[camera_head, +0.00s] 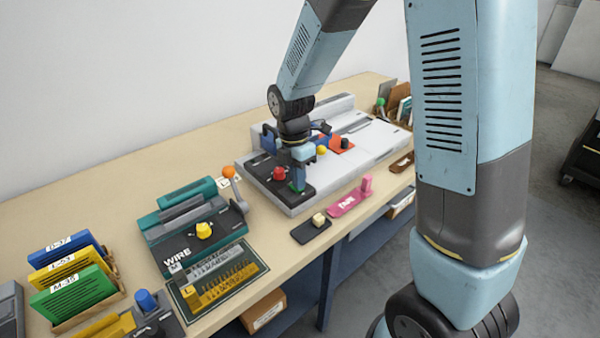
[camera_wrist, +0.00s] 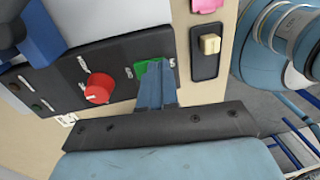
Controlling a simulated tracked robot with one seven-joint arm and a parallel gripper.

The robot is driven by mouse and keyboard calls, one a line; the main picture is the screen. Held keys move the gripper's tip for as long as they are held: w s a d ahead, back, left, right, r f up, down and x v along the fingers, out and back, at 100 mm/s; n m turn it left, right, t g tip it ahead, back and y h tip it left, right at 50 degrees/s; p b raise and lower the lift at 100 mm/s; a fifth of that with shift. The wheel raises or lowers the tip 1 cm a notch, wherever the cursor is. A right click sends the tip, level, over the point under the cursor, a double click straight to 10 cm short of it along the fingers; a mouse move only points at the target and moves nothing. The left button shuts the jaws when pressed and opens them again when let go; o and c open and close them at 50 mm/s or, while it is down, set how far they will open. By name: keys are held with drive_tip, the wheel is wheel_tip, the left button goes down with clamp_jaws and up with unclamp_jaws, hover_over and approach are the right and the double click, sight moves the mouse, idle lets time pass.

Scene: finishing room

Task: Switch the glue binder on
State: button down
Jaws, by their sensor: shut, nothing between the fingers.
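The glue binder (camera_head: 372,150) is the pale grey machine on the bench, with a black control panel at its near left end. The panel (camera_wrist: 118,55) carries a red knob (camera_wrist: 98,88), which also shows in the head view (camera_head: 279,173). Right of the knob is a green switch (camera_wrist: 142,67) between small white marks. My gripper (camera_wrist: 156,66) is shut and empty, its blue fingertips over the green switch and hiding much of it. I cannot tell whether they touch it, or which way it is set. In the head view my gripper (camera_head: 298,184) is low over the panel.
A black plate with a brass-coloured block (camera_head: 318,221) and a pink piece (camera_head: 350,197) lie close in front of the binder. A teal wire machine (camera_head: 190,222) stands to the left. Coloured folders (camera_head: 70,270) stand farther left. The bench (camera_head: 120,185) is bare along the wall.

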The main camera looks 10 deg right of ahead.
sight(291, 184)
drive_tip(key=shift+s+d+f, duration=0.1)
drive_tip(key=shift+s+f, duration=0.15)
drive_tip(key=shift+f, duration=0.05)
idle(0.4)
drive_tip(key=shift+w, duration=0.1)
drive_tip(key=shift+w+a+r, duration=0.1)
drive_tip(key=shift+w+a, duration=0.45)
drive_tip(key=shift+w, duration=0.05)
drive_tip(key=shift+w+r, duration=0.1)
drive_tip(key=shift+r, duration=0.05)
drive_tip(key=shift+r, duration=0.25)
wheel_tip(291, 184, up, 13)
drive_tip(key=w+a, duration=0.1)
drive_tip(key=shift+w, duration=0.2)
